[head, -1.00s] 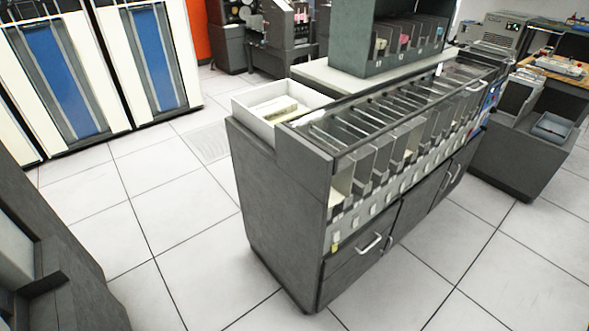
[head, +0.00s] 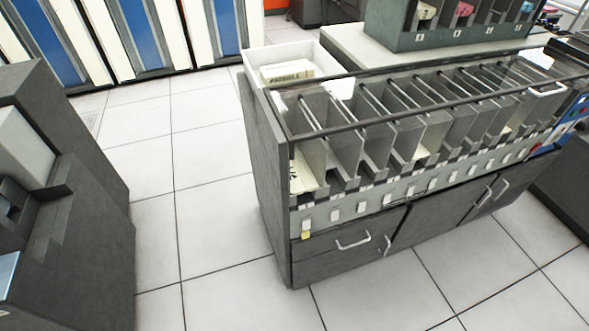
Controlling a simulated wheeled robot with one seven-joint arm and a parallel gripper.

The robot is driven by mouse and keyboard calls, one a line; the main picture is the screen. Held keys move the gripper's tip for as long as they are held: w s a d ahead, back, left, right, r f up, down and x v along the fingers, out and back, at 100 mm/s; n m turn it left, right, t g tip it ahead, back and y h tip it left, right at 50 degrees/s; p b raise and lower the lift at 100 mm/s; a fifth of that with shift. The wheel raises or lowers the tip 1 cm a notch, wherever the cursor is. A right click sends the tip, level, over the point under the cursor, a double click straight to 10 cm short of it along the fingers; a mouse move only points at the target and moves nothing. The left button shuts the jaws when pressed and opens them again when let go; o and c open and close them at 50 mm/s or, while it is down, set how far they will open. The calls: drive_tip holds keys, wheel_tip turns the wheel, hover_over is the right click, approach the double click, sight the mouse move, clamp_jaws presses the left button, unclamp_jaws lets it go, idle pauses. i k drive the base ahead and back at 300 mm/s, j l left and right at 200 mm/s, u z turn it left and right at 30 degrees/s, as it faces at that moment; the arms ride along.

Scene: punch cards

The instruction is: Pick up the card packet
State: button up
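A cream card packet (head: 287,71) with dark lettering on its side lies in a white open tray (head: 318,52) at the back left end of the grey card sorter (head: 267,180). More pale cards or paper show in the tray just in front of it. A few pale cards (head: 303,178) also lie in the sorter's leftmost pocket. My gripper is not in view, so its state and its distance from the packet do not show.
Sorter pockets (head: 433,130) run to the right under a clear cover. A dark grey machine (head: 75,215) stands at the left. A grey-green rack (head: 440,25) stands behind the sorter. Tiled floor (head: 215,250) is clear between the left machine and the sorter.

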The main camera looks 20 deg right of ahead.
sight(303, 182)
drive_tip(key=j+z, duration=0.75)
drive_tip(key=j, duration=0.2)
drive_tip(key=k+j+z, duration=0.1)
drive_tip(key=j+z, duration=0.3)
drive_tip(key=j, duration=0.1)
